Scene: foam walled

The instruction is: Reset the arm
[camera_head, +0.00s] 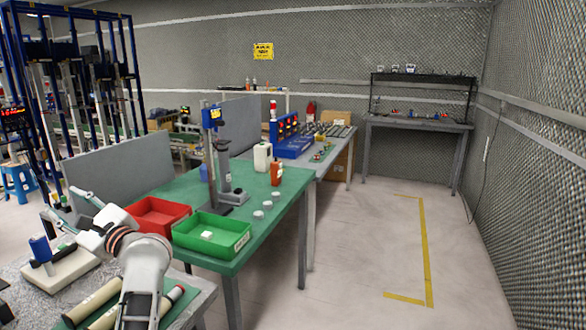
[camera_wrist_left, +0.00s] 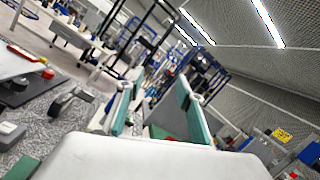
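My left arm comes up from the bottom of the head view, and its gripper (camera_head: 60,202) points up and to the left. It is raised near the grey-topped table at lower left. In the left wrist view, the two green-padded fingers of this gripper (camera_wrist_left: 158,82) stand well apart with nothing held between them. The white gripper body fills the bottom of that view. My right gripper is in neither view.
A red bin (camera_head: 152,214) and a green bin (camera_head: 212,235) with a white item sit on the green table (camera_head: 262,188). A white-based blue device (camera_head: 62,272) and tan cylinders (camera_head: 92,303) lie on the near grey table. Open floor (camera_head: 365,250) is at right.

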